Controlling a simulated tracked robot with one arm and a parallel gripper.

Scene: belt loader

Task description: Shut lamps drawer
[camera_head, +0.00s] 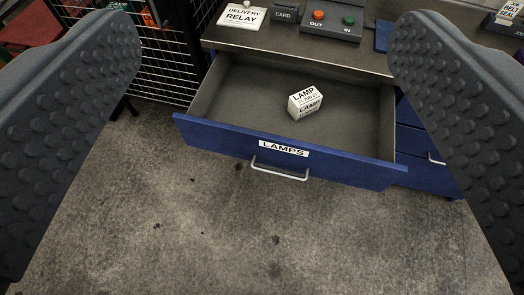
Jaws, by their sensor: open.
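The lamps drawer (225,139) is pulled well out of the blue cabinet under the grey bench. Its blue front carries a white label reading LAMPS and a silver bar handle (280,174). A small white lamp box (305,101) lies inside the drawer, right of its middle. My gripper (265,50) is open and empty. Its two grey, studded fingers stand wide apart at the left and right of the view. The drawer shows between and beyond them, and the handle is not between closed jaws.
A black wire cage (150,60) stands left of the drawer. The concrete floor (230,235) before the drawer is clear.

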